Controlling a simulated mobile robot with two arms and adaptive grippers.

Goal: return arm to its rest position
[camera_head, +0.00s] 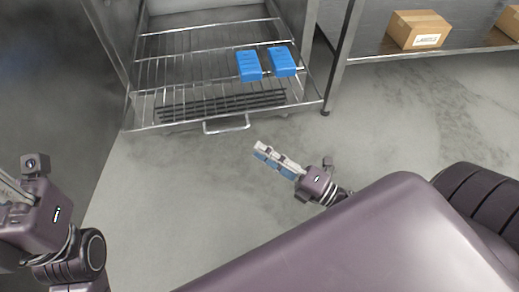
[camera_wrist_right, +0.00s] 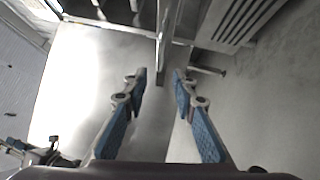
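My right gripper (camera_head: 263,152) is over the bare floor, in front of the pulled-out wire rack, with nothing in it. In the right wrist view its two blue-padded fingers (camera_wrist_right: 160,76) stand apart with an empty gap between them. My left gripper (camera_head: 10,188) is at the left edge of the head view, where its fingers are partly cut off, so their opening is unclear.
Two blue containers (camera_head: 249,66) (camera_head: 282,62) sit on the wire rack (camera_head: 180,68), which has a front handle (camera_head: 227,125). A cardboard box (camera_head: 418,29) is on a metal shelf (camera_head: 375,48) at upper right. The grey floor (camera_head: 180,185) between is clear.

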